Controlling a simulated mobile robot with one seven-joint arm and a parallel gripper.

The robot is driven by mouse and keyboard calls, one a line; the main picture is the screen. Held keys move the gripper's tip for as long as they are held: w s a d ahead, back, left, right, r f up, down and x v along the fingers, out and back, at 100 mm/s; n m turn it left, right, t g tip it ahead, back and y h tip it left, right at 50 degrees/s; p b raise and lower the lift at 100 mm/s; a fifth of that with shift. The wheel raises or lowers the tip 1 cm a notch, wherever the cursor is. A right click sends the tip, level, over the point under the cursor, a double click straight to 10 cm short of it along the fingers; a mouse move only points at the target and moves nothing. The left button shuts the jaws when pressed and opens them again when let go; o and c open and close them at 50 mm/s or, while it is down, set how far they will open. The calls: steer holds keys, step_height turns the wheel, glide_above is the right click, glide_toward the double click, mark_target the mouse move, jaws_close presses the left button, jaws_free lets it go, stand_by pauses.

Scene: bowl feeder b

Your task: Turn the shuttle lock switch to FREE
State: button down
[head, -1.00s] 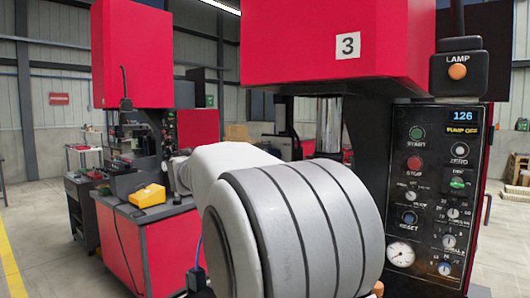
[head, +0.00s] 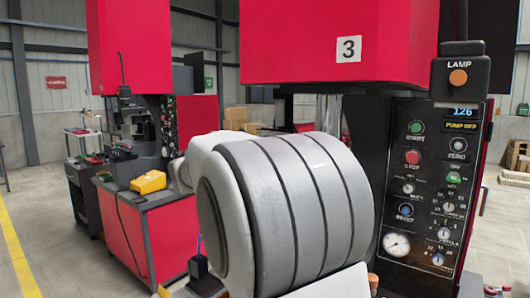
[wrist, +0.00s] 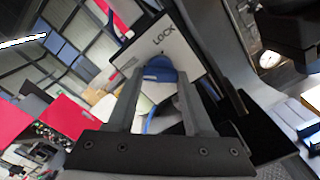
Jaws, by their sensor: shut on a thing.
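In the wrist view, my gripper (wrist: 160,76) has its two grey fingers closed around a blue knob (wrist: 158,67), the shuttle lock switch. The knob sits against a white plate (wrist: 185,58) that carries the word LOCK. The plate appears tilted in this view. The fingers hide the knob's sides, and I cannot tell which way it points. No FREE marking is readable. In the head view, my own arm covers the gripper and the switch.
A black control panel (head: 398,170) with buttons, dials and a gauge (head: 396,244) stands right of my arm. Its display reads 126 and PUMP OFF. A red machine housing (head: 290,45) marked 3 hangs above. A yellow box (head: 148,182) lies on a red cabinet at left.

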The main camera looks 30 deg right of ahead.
steer(key=shift+c, duration=1.4)
jaws_free()
steer(key=v, duration=1.7)
steer(key=shift+a+b, duration=0.2)
steer(key=shift+b, duration=0.1)
steer(key=shift+s+f, duration=0.1)
steer(key=shift+s, duration=0.05)
